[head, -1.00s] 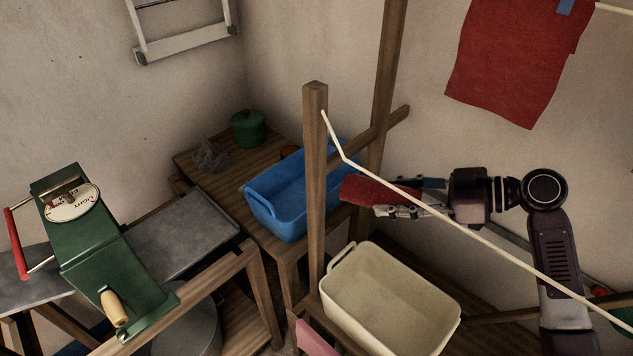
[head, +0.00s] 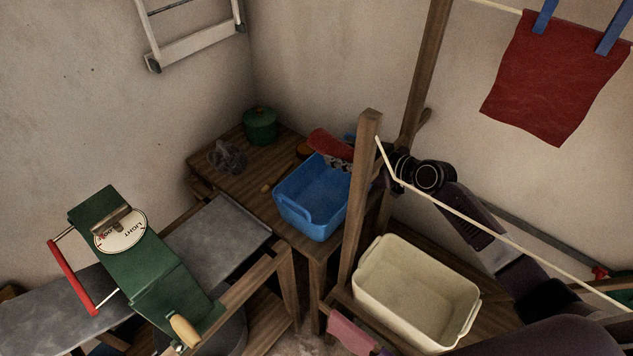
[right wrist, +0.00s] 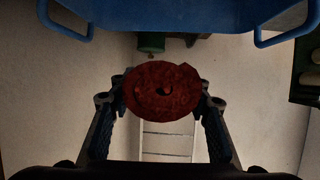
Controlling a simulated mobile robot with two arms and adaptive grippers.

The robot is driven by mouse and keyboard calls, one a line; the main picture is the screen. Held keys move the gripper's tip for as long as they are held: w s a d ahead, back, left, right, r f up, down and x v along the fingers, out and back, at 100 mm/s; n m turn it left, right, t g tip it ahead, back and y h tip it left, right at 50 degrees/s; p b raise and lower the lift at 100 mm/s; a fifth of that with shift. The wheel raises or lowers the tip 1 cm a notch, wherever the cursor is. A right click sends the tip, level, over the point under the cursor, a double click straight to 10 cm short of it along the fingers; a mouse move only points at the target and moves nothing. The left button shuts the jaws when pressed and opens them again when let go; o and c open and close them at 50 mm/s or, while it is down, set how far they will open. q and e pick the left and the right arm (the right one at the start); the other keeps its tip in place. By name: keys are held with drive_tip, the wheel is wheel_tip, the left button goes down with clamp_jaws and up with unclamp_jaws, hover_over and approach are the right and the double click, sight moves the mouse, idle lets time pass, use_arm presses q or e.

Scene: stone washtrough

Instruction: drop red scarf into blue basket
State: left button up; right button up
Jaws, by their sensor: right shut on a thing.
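The red scarf (head: 330,145) is a rolled red bundle, held at the far rim of the blue basket (head: 308,215). My right gripper (head: 337,162) is shut on it, partly hidden behind the wooden post. In the right wrist view the round end of the scarf (right wrist: 162,90) sits between both fingers (right wrist: 162,105), and the basket (right wrist: 185,15) crosses the top. I cannot tell how high the scarf is above the rim. The visible inside of the basket looks empty. My left gripper is not in view.
A wooden post (head: 360,200) and a pale line (head: 470,220) stand in front of my right arm. A cream tub (head: 415,295) is at the lower right. A green pot (head: 260,125) and a glass item (head: 227,157) stand near the basket. A red cloth (head: 555,80) hangs at upper right.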

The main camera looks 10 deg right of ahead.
wheel_tip(320, 180, down, 6)
drive_tip(key=b, duration=0.3)
drive_tip(key=shift+d+r, duration=0.15)
drive_tip(key=shift+s, duration=0.1)
drive_tip(key=o, duration=1.5)
drive_tip(key=v, duration=1.2)
